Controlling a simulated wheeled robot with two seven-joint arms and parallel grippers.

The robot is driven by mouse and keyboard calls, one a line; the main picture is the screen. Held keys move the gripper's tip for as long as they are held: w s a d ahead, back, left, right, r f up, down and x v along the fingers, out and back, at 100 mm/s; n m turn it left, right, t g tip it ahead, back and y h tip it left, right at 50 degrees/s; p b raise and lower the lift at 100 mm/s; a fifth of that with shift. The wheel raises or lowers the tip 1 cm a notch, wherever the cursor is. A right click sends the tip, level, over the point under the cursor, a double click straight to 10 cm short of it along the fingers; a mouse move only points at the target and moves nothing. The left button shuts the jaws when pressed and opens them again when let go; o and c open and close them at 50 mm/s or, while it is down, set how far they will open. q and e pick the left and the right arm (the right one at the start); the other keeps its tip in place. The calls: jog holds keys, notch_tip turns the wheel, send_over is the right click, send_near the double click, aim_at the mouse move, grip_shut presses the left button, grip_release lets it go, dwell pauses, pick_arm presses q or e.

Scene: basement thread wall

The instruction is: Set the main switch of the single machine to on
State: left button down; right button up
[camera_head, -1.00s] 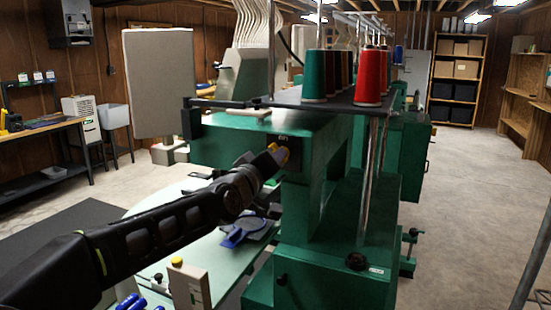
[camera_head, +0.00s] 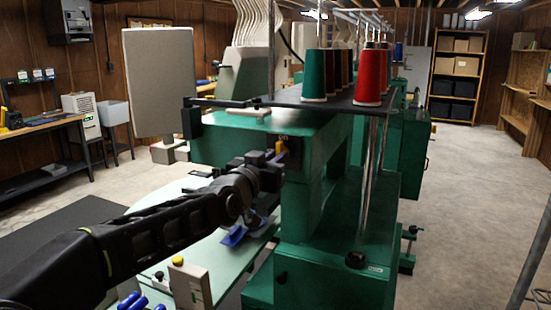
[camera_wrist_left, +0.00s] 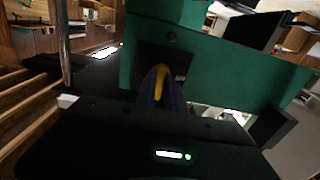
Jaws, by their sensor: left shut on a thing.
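The single machine (camera_head: 335,215) is the green embroidery machine in front of me. A black switch plate (camera_head: 296,146) is on its near face, below the thread deck. The main switch has a yellow handle (camera_head: 281,147) in front of that plate. My left gripper (camera_head: 274,163) is at the plate and shut on this handle. In the left wrist view, the handle (camera_wrist_left: 160,80) stands out between the dark fingertips, with the black plate (camera_wrist_left: 150,58) behind it. The fingers hide part of the handle, and the plate's marking is too small to read.
Thread cones, teal (camera_head: 314,76) and red (camera_head: 367,78), stand on the black deck above the switch. A pale table (camera_head: 225,270) lies below my left arm. A workbench (camera_head: 45,128) stands at the left. The floor at the right (camera_head: 470,200) is clear.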

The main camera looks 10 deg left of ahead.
pick_arm(q)
jog(key=shift+f, duration=0.15)
jog(key=c, duration=1.4)
grip_release()
jog(key=shift+c, duration=0.2)
jog(key=shift+s, duration=0.15)
jog(key=v, duration=0.7)
jog(key=shift+s, duration=0.25)
jog(key=shift+a, duration=0.1)
